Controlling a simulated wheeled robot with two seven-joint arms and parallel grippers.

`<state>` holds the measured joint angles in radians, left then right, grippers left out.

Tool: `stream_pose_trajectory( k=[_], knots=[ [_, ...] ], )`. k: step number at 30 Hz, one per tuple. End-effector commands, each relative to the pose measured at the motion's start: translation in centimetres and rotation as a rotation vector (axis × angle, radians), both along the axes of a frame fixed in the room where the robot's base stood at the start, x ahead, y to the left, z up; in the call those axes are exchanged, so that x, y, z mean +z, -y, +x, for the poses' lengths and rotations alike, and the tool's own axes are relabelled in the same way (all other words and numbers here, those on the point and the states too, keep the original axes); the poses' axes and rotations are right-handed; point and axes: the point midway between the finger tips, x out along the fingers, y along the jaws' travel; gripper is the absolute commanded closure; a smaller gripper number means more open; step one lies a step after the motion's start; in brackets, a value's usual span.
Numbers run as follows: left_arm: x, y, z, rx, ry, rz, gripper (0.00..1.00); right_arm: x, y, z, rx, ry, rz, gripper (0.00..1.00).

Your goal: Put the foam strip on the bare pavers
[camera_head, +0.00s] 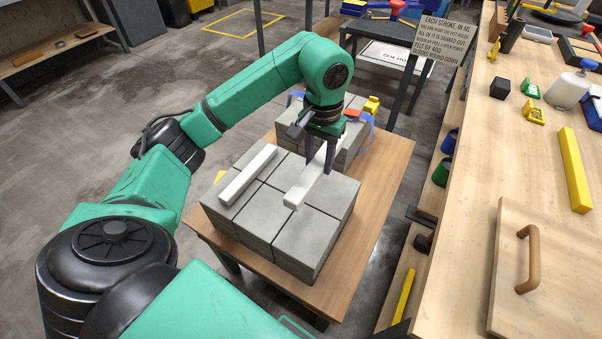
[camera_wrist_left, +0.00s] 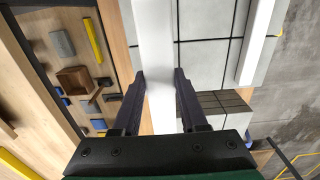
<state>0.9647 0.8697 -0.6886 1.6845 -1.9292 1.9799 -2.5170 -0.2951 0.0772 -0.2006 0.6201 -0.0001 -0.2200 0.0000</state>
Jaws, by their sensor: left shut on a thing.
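A white foam strip (camera_head: 301,190) is between the two dark fingers of my left gripper (camera_head: 320,158). The left wrist view shows the strip (camera_wrist_left: 152,40) running lengthwise between the shut fingers (camera_wrist_left: 160,88). It looks raised above the front stack of grey pavers (camera_head: 309,241); the gap is hard to judge. A second white strip (camera_head: 248,174) lies on the left part of that stack, also seen in the wrist view (camera_wrist_left: 257,40). The rest of the stack's top is bare. Another grey paver stack (camera_head: 352,148) stands behind, partly hidden by my gripper. My right gripper is out of view.
Both stacks stand on a wooden table (camera_head: 372,205). Blue straps (camera_head: 366,121) and a yellow item (camera_head: 371,105) are at the far stack. A workbench (camera_head: 480,180) with a handled board (camera_head: 560,270) and tools is on the right. A printed sign (camera_head: 444,40) stands behind.

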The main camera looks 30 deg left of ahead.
Motion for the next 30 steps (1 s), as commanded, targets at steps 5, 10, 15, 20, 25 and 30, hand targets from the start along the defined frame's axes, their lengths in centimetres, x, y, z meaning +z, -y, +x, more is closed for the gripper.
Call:
stream_pose_trajectory(
  k=[5,10,15,20,25,30],
  knots=[
    [-5.8,0.0,-0.2,0.002,-0.007,0.002,1.0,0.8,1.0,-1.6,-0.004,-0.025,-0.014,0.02],
    [-10.3,-0.1,-0.1,0.002,-0.003,0.002,1.0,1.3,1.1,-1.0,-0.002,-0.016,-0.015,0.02],
    [-12.7,0.0,-0.1,0.002,-0.002,0.001,1.0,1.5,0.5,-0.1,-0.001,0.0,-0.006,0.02],
    [-15.5,0.0,-0.1,0.002,0.0,0.001,1.0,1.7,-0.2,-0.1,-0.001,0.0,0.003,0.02],
    [-15.6,-0.1,0.0,0.001,0.002,0.002,1.0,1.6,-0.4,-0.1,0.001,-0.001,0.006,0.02],
    [-15.8,-0.1,0.0,0.002,0.003,0.002,0.5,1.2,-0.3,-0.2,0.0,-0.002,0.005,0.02]
  ],
)
